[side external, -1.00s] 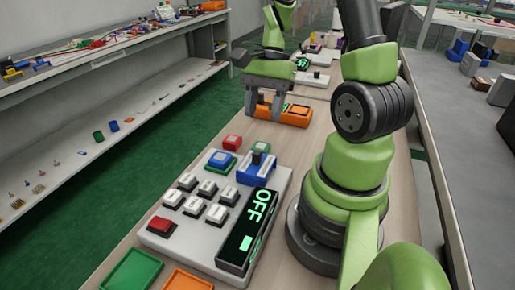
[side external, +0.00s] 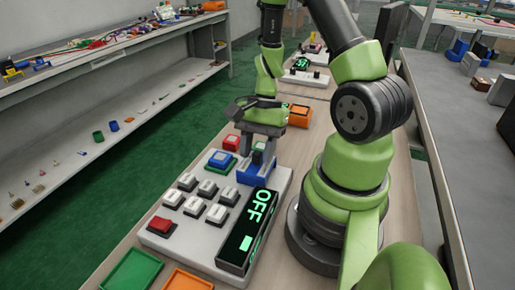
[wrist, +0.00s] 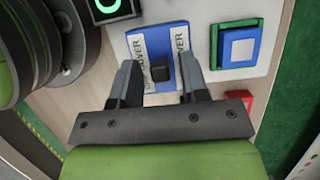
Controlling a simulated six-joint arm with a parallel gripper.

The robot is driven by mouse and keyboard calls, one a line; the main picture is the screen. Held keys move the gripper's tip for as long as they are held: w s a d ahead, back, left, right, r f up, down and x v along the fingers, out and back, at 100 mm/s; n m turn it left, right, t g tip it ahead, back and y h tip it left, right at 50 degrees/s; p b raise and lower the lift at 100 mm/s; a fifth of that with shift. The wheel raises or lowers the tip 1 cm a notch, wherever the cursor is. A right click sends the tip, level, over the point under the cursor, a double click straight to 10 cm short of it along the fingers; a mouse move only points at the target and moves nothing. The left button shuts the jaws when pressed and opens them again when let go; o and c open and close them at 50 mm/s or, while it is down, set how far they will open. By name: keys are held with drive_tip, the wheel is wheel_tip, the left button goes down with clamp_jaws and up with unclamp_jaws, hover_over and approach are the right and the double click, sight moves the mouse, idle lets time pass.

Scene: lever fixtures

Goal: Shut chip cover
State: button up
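The chip cover (side external: 246,176) is a blue block on the far end of the white panel, with a dark upright knob (side external: 257,158). In the wrist view the cover (wrist: 167,42) carries white "COVER" labels, and its black knob (wrist: 161,66) sits between my fingertips. My gripper (side external: 258,152) is open and points down at the cover in the side view. In the wrist view my gripper (wrist: 158,72) has one finger on each side of the knob, with gaps visible. I cannot tell whether the fingers touch the cover's surface.
The white panel (side external: 176,246) also holds several white switches, a red switch (side external: 161,227), a blue-green button (side external: 220,158) and a display reading OFF (side external: 254,222). A red button (side external: 231,143) and orange device (side external: 300,116) lie beyond. Green (side external: 135,270) and orange (side external: 188,281) trays are nearest.

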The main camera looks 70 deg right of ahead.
clamp_jaws()
drive_tip(key=shift+w, duration=4.8)
drive_tip(key=shift+o, duration=0.9)
unclamp_jaws()
drive_tip(key=v, duration=1)
